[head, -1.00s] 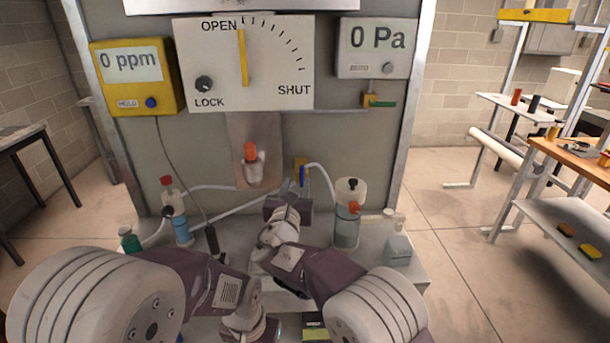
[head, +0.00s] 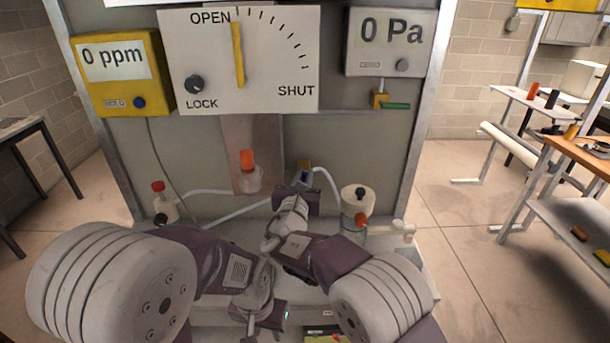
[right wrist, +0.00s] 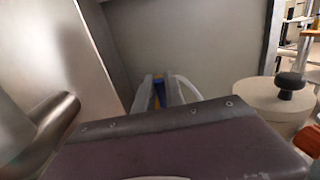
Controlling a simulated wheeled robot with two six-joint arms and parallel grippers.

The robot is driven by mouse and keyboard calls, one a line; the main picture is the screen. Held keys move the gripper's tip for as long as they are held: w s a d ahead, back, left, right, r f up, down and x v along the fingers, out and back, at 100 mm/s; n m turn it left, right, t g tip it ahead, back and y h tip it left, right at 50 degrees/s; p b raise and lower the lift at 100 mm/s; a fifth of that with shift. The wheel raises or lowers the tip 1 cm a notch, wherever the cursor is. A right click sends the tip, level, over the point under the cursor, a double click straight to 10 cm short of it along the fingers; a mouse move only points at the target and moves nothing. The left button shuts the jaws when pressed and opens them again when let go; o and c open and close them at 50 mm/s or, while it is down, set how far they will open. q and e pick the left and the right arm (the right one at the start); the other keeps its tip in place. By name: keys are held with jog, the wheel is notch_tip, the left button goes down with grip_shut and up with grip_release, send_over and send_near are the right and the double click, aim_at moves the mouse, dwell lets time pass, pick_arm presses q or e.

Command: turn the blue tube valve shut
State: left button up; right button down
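The tube valve, with a blue handle and a brass-yellow body (head: 303,168), is low on the grey back panel, between white tubes. My right gripper (head: 301,184) is right in front of it and partly hides it. In the right wrist view, the blue handle (right wrist: 160,92) shows between the two pale fingers of my right gripper (right wrist: 162,94). The fingers are apart, one on each side of the handle; whether they touch it I cannot tell. My left gripper (head: 264,316) is low at the front, away from the valve, its fingers unclear.
A bottle with an orange cap (head: 249,176) stands left of the valve. A white-topped jar (head: 355,203) with a black knob and orange plug is close on the right. Above are the OPEN/SHUT dial (head: 275,62), its yellow pointer near OPEN, and the 0 Pa gauge (head: 390,45).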

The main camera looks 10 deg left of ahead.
jog(key=shift+f, duration=0.1)
jog(key=shift+d+b, duration=0.15)
jog(key=shift+b, duration=0.3)
jog(key=w+d+f+m+g+y+b, duration=0.1)
jog(key=d+f+m+b, duration=0.3)
jog(key=m+b, duration=1.1)
jog(key=shift+w+d+f+g+y+b, duration=0.3)
jog(key=shift+g+y+b, duration=0.5)
jog(key=shift+b, duration=1.15)
jog(key=shift+r, duration=0.1)
